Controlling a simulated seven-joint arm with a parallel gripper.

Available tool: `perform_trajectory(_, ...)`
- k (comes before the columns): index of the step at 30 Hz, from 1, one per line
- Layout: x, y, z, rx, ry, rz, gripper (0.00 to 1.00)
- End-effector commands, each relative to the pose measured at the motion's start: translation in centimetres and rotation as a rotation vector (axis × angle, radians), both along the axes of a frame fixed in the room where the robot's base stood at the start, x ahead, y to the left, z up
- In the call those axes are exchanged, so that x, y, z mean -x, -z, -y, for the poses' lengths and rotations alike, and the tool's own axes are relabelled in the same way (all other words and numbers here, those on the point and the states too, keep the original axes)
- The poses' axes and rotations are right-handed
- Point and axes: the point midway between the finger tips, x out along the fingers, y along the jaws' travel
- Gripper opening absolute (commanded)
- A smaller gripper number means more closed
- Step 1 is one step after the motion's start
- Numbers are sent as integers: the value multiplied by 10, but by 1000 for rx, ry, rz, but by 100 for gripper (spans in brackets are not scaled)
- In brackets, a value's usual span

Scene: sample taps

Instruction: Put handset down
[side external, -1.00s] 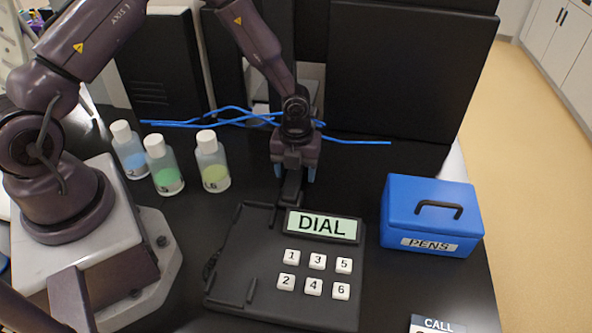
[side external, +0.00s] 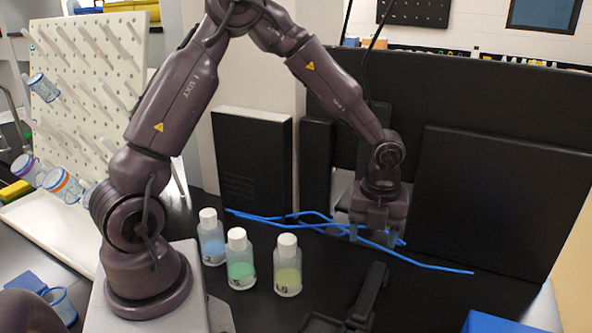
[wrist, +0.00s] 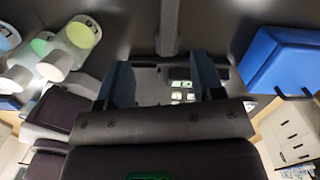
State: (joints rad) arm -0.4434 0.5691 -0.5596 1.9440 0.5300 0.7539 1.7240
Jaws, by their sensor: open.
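The black handset (side external: 370,290) lies on the dark table, its far end below my gripper (side external: 373,236). Its near end is by a small dark piece of the phone base (side external: 322,323) at the bottom edge; the rest of the base is out of frame. My gripper is open and empty, blue fingertips apart, with a gap above the handset. In the wrist view the two blue fingers (wrist: 165,82) stand apart, and a dark bar, seemingly the handset (wrist: 169,28), shows beyond them. Pale keys (wrist: 182,85) show small between the fingers.
Three white-capped bottles, with blue (side external: 211,245), green (side external: 240,268) and yellow-green (side external: 287,272) contents, stand left of the handset. Blue cables (side external: 430,265) lie behind it. The blue box (side external: 505,322) is at the lower right. Black panels (side external: 500,200) stand at the back.

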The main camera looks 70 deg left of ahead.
Motion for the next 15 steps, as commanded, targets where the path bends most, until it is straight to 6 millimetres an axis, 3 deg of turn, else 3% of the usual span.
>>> perform_trajectory(3, 19, -47, -5, -68, -283, 83, 61)
perform_trajectory(8, 57, -107, -9, -68, -759, 234, 61)
perform_trajectory(15, 127, -170, -5, 170, -1476, 415, 61)
